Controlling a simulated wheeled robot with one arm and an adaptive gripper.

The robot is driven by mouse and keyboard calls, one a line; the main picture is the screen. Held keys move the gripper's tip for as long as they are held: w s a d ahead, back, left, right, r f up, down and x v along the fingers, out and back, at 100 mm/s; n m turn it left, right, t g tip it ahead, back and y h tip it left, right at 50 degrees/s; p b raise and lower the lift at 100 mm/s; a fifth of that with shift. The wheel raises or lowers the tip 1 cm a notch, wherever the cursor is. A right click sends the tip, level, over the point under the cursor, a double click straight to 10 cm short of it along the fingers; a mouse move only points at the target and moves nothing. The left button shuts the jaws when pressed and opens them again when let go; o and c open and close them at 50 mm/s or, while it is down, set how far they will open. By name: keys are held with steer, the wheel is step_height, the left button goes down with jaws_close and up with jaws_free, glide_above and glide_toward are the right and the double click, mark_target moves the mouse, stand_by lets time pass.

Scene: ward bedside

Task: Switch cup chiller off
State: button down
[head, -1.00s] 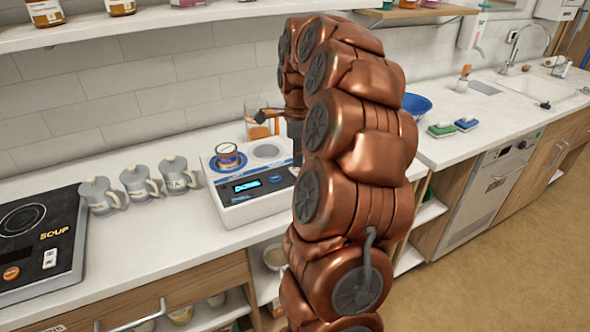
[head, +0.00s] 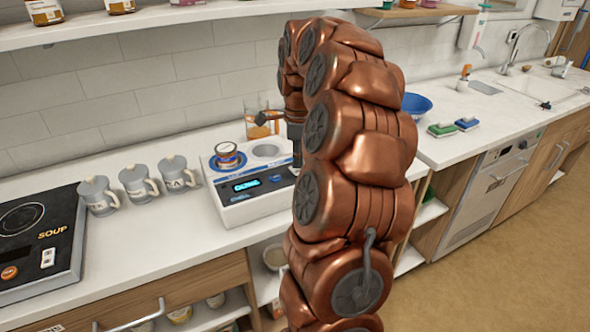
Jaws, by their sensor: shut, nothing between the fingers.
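The cup chiller (head: 226,207) is a white countertop unit with a dark front panel and a lit blue display (head: 246,185). The display shows short glowing characters too small to read surely. A small labelled tin (head: 227,156) sits in its left well. The right well (head: 265,151) is empty. My gripper (head: 297,167) points down at the chiller's right end, by the right side of the front panel. It is shut and holds nothing. My own arm hides most of it, and the panel's right end, so I cannot tell whether it touches a control.
Several grey labelled mugs (head: 136,185) stand left of the chiller, beside a black soup hotplate (head: 38,240). A glass container (head: 262,118) stands behind the chiller. A blue bowl (head: 416,105) and sponges (head: 453,127) are to the right. A shelf (head: 150,20) runs above.

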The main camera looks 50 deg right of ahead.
mark_target(298, 171)
steer(key=shift+f+b, duration=0.65)
steer(key=shift+f, duration=0.2)
stand_by(0.5)
steer(key=shift+r, duration=3.55)
